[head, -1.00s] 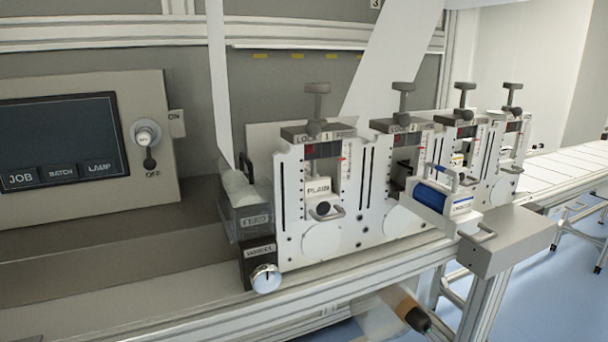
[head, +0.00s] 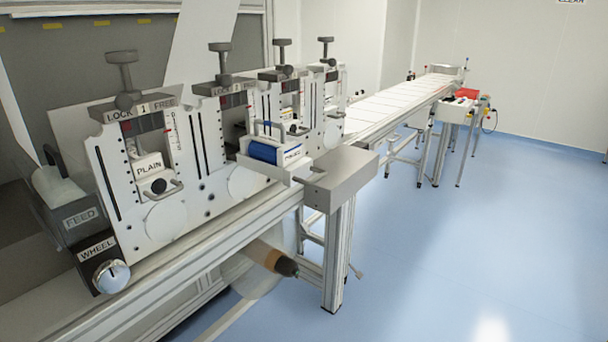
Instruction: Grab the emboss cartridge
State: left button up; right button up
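No cartridge label that I can read says emboss. A cartridge with a blue roller and a white end block (head: 263,152) sits in front of the second station on the machine; it has a handle on top, and the small print on its end is too small to read. A white cartridge marked PLAIN (head: 149,167) sits in the first station, under the LOCK 1 FREE plate. Further stations (head: 291,108) behind are partly hidden, and their cartridges cannot be made out. Neither of my grippers is in view.
A grey box-shaped ledge (head: 341,178) juts out beside the blue-roller cartridge. The WHEEL knob (head: 111,276) and FEED box (head: 78,217) are at lower left. A conveyor (head: 398,103) runs back to a small table with a red tray (head: 467,93). The blue floor at right is clear.

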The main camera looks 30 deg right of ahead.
aim_at(279, 153)
jog(key=i+l, duration=0.1)
jog(key=l, duration=0.6)
jog(key=i+l+u, duration=0.15)
jog(key=l, duration=1.3)
